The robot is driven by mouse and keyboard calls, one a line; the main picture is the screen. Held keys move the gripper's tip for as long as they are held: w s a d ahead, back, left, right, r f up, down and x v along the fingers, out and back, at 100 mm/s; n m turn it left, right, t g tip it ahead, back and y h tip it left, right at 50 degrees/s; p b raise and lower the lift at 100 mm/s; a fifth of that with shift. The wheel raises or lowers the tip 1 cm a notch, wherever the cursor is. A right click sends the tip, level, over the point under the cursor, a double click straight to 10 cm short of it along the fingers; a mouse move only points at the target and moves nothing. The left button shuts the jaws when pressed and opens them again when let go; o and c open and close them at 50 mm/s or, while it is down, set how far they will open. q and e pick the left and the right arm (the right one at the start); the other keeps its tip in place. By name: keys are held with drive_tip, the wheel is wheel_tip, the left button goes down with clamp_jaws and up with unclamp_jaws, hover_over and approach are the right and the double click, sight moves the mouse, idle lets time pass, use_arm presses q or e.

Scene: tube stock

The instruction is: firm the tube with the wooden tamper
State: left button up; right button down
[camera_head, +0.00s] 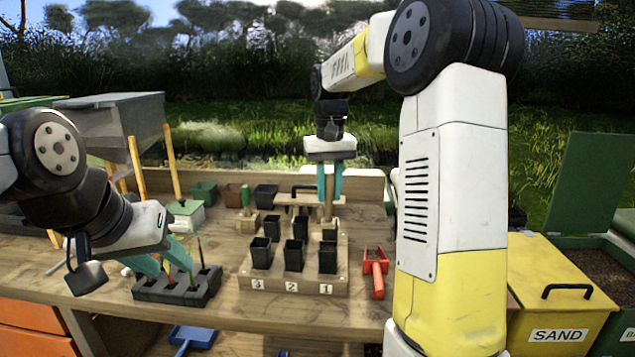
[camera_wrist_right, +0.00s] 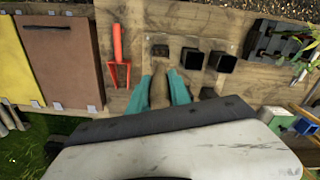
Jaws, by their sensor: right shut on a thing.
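My right gripper (camera_head: 328,190) is shut on the wooden tamper (camera_head: 328,211), upright above the back right of the wooden rack (camera_head: 268,283). In the right wrist view, the tamper (camera_wrist_right: 158,92) shows between the teal fingers of the right gripper (camera_wrist_right: 163,85). Black square tubes stand in the rack, the front ones behind labels 3, 2 and 1: left tube (camera_head: 261,252), middle tube (camera_head: 294,256), right tube (camera_head: 327,258). Whether the tamper touches a tube is unclear. My left gripper (camera_head: 170,265) has its fingers apart at the black seedling tray (camera_head: 178,294), around or beside a thin plant.
A red hand fork (camera_head: 376,272) lies right of the rack. Small pots (camera_head: 232,194) stand behind. A yellow sand bin (camera_head: 560,290) is at the right, a blue scoop (camera_head: 192,338) below the bench.

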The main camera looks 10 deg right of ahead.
sight(329, 222)
drive_tip(key=shift+f, duration=1.9)
drive_tip(key=shift+f, duration=0.35)
drive_tip(key=shift+f, duration=0.35)
drive_tip(key=shift+f, duration=0.5)
drive_tip(key=shift+f, duration=0.35)
drive_tip(key=shift+f, duration=0.8)
idle(1.9)
drive_tip(key=shift+r, duration=5.55)
